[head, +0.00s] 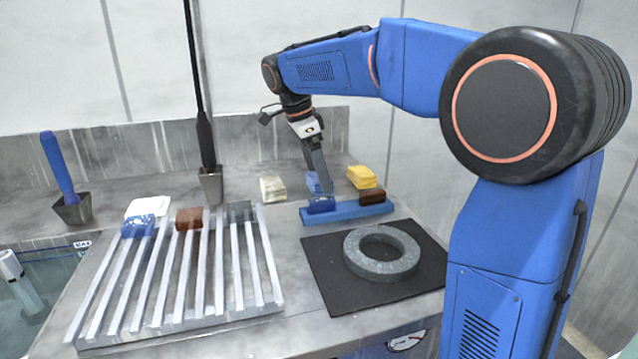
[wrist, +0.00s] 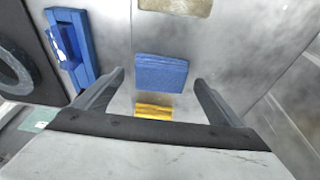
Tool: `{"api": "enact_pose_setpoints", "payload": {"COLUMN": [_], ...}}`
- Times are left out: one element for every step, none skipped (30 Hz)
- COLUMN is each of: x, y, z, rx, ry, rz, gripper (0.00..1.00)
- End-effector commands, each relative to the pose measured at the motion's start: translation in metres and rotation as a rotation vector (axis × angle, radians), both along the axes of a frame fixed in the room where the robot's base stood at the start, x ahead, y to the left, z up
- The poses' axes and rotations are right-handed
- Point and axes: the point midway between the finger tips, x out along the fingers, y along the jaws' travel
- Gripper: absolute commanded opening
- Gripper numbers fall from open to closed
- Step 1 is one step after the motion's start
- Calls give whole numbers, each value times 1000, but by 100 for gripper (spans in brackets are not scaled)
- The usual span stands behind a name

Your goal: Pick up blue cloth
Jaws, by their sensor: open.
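A folded plain blue cloth (head: 312,184) lies on the grey bench top, partly hidden behind my gripper (head: 319,178) in the head view. In the wrist view the blue cloth (wrist: 161,72) lies between and beyond the two fingertips of my gripper (wrist: 159,80). My gripper points down over the cloth with its fingers apart and nothing held. Whether the fingertips touch the bench or the cloth, I cannot tell.
A cream cloth (head: 272,188) lies left of the blue one, a yellow stack (head: 362,177) right. In front are a blue tray (head: 345,211) with blue and brown blocks, and a grey ring (head: 382,266) on a black mat (head: 326,283). A slatted rack (head: 190,320) holds several pieces.

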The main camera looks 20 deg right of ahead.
Motion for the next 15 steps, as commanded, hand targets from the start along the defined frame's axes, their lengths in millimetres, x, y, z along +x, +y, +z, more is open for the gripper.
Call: {"api": "enact_pose_setpoints", "payload": {"x": [0, 0, 0, 0, 0, 0, 0, 0, 0, 0, 0, 0, 0, 0, 0], "y": [-1, -1, -1, -1, -1, -1, -1, -1, -1, -1, -1, 0, 0, 0, 0], "z": [-1, -2, -2, -2, -2, -2, -2, -2, -2, -2, -2, -2, -2, -2, -2], "rx": [0, 0, 0, 0, 0, 0, 0, 0, 0, 0, 0, 0, 0, 0, 0], "ry": [0, 0, -1, -1, -1, -1, -1, -1, -1, -1, -1, -1, -1, -1, -1], "rz": [0, 0, 0, 0, 0, 0, 0, 0, 0, 0, 0, 0, 0, 0, 0], "gripper": [91, 91, 91, 91, 91, 91, 91, 88, 79, 72, 64, 55, 48, 46, 46]}}
